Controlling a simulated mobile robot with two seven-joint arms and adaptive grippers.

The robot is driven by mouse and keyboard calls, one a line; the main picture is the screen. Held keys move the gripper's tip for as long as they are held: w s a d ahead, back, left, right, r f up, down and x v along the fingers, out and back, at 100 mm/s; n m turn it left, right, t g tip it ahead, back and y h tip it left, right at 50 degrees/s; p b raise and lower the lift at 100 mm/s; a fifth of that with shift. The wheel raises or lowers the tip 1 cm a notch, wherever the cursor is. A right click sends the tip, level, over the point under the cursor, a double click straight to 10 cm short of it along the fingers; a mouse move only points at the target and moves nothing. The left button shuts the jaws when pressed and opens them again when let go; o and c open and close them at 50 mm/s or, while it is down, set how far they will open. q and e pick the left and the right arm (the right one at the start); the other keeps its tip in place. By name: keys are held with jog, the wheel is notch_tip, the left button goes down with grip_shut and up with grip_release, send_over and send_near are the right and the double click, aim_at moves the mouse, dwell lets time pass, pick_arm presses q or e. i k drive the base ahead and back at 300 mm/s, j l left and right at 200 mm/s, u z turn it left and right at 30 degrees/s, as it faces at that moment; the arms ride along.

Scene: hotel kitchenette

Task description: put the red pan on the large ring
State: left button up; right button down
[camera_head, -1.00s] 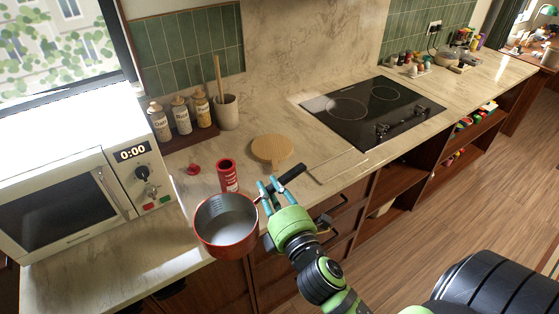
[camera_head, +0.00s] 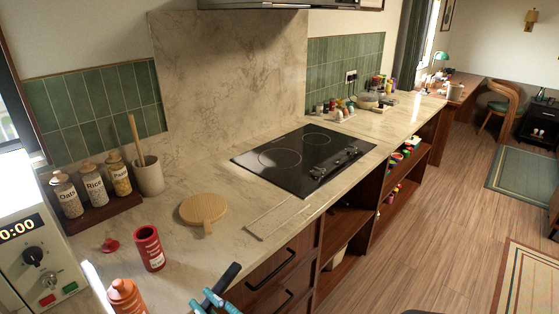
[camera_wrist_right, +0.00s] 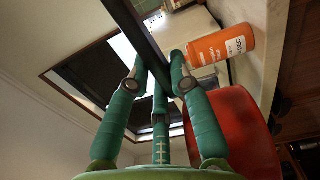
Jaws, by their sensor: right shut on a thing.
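The red pan (camera_wrist_right: 240,125) shows at the right of the right wrist view; its body is below the edge of the head view. My right gripper (camera_head: 212,298) is shut on the pan's black handle (camera_head: 228,277), at the bottom of the head view. The handle also crosses between the teal fingers in the wrist view (camera_wrist_right: 148,38). The large ring (camera_head: 280,158) is the left marking on the black cooktop (camera_head: 265,177), and it is bare. The gripper is in front of the cooktop and left of it. My left gripper is not in view.
An orange bottle (camera_head: 127,297) stands left of the gripper, with a red can (camera_head: 149,250) behind it. A round wooden board (camera_head: 203,208) lies between the can and the cooktop. Jars (camera_head: 94,188) and a utensil crock (camera_head: 149,175) stand at the back. The cooktop is clear.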

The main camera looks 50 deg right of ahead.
aim_at(291, 153)
jog(key=l+u, duration=0.5)
jog(key=l, duration=2.95)
jog(key=k+l, duration=0.05)
